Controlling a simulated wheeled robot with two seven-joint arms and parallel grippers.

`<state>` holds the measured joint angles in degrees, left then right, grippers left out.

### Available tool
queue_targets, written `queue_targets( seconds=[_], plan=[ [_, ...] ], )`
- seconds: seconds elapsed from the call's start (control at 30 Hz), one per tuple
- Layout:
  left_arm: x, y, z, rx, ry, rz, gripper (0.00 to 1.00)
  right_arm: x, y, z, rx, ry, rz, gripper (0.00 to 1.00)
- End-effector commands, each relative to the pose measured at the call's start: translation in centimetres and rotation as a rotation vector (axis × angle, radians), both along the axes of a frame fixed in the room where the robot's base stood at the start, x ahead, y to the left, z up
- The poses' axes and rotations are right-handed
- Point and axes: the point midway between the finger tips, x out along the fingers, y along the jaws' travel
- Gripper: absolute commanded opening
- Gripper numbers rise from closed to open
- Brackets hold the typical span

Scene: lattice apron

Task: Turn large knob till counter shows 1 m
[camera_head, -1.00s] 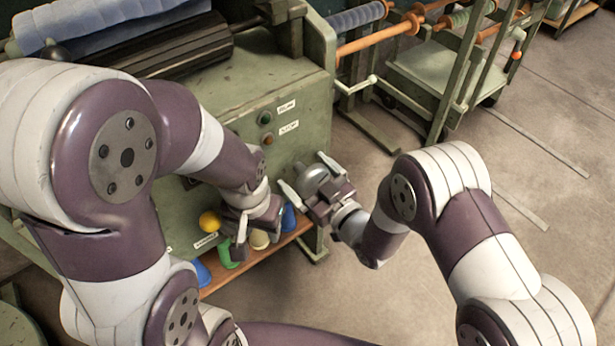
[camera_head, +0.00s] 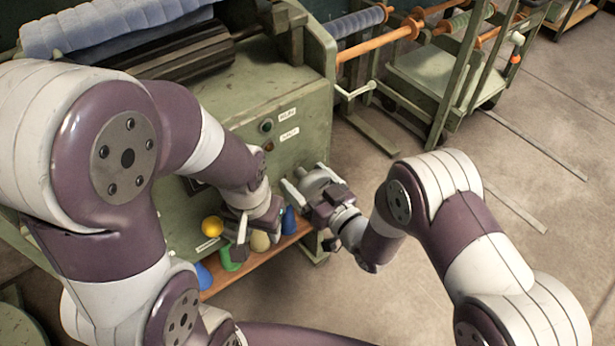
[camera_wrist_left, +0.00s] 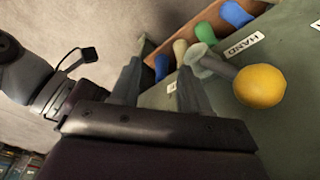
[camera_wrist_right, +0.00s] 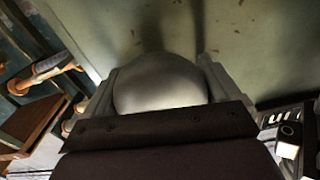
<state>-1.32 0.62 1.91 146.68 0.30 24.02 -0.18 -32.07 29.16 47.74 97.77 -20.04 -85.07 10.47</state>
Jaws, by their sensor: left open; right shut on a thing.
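The large knob (camera_wrist_right: 160,82) is smooth, grey and rounded, on the green machine front. My right gripper (camera_head: 312,180) is shut on it, one finger on each side; in the right wrist view (camera_wrist_right: 158,85) the knob fills the space between the fingers. My left gripper (camera_head: 258,226) is open and empty in front of the machine, beside a yellow ball-ended lever (camera_head: 212,226). The same lever shows in the left wrist view (camera_wrist_left: 262,87), right of the fingers. No counter reading can be made out; a dark panel (camera_head: 192,183) is mostly hidden by my left arm.
Two small buttons (camera_head: 266,127) sit above the knob. Green racks with rolls (camera_head: 440,80) stand at the back right. The floor at right is clear.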

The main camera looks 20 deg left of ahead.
Motion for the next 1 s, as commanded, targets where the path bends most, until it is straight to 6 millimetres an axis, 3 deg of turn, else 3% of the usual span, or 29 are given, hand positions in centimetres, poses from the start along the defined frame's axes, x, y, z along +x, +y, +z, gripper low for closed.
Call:
queue_targets(
  seconds=[1.0],
  plan=[
    [0.0, 0.0, 4.6, 0.000, 0.000, 0.000, 0.46, -0.3, 0.1, 0.1, 0.533, 0.694, -0.001, 0.59]
  ],
)
